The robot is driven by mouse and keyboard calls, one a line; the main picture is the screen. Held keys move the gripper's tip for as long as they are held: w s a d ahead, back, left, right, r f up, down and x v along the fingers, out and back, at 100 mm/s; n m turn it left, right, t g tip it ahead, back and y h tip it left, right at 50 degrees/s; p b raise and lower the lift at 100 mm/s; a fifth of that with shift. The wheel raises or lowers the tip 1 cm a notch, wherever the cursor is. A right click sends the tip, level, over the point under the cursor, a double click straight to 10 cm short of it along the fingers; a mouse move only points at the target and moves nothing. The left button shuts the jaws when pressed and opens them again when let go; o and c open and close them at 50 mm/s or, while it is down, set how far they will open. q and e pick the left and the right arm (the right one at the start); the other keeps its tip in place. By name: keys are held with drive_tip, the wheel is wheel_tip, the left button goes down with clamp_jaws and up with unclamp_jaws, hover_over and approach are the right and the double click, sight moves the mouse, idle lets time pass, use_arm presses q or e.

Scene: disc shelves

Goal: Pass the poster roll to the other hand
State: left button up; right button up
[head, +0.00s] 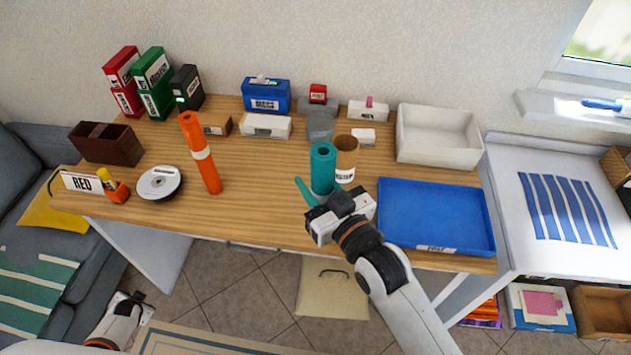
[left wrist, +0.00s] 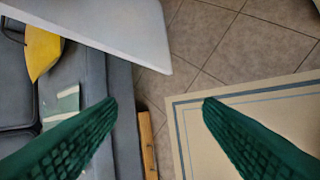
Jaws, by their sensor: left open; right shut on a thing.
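The poster roll, a teal hollow tube (head: 322,168), is upright above the right-centre of the wooden table. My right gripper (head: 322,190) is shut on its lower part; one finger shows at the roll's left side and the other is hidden. I cannot tell if the roll's lower end touches the table. My left gripper (head: 138,298) is low at the left, in front of the table and apart from the roll. In the left wrist view its green fingers (left wrist: 160,100) are wide apart with nothing between them.
A brown cup (head: 346,160) is close behind the roll. A blue tray (head: 437,210) lies to the right. The table's front middle is clear.

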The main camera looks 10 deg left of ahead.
use_arm(q)
drive_tip(key=s+d+f+g+h, duration=0.1)
drive_tip(key=s+d+f, duration=0.2)
drive_tip(key=s+d, duration=0.5)
drive_tip(key=s+d+f+g+h, duration=0.1)
drive_tip(key=s+d+f, duration=0.3)
drive_tip(key=s+d, duration=0.4)
drive_tip(key=s+d+f+g+h, duration=0.1)
drive_tip(key=s+d+f+h, duration=0.2)
drive_tip(key=s+d, duration=0.5)
drive_tip(key=d+f, duration=0.1)
drive_tip(key=d, duration=0.8)
drive_tip(key=shift+s+f+n+g, duration=0.25)
drive_tip(key=shift+n+g, duration=0.05)
drive_tip(key=shift+n, duration=0.1)
